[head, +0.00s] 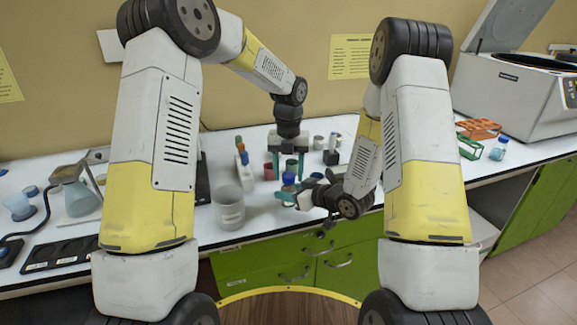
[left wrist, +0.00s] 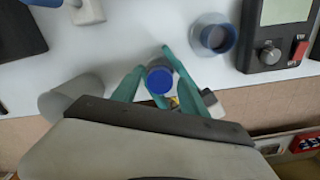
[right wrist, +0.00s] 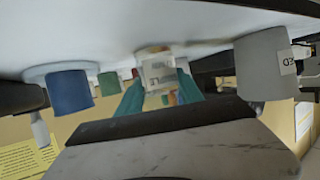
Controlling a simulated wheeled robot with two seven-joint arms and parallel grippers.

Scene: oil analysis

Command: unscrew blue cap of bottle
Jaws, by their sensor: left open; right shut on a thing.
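A small bottle with a blue cap (head: 288,178) is near the table's front edge. My right gripper (head: 297,195) comes in from the side and is shut on the bottle; the right wrist view shows the pale bottle body (right wrist: 158,72) between its teal fingers. My left gripper (head: 288,172) points down from above, with its fingers open on either side of the cap. In the left wrist view the blue cap (left wrist: 159,78) lies between teal fingers. I cannot tell whether they touch it. The bottle body is mostly hidden beneath the cap there.
A grey beaker (head: 230,210) stands left of the grippers. Coloured containers, including a red one (head: 268,171), stand close behind. Another blue-capped bottle (head: 498,150) stands by an orange rack (head: 478,128) at the right, near a centrifuge (head: 520,90). Flasks (head: 80,198) are at the left.

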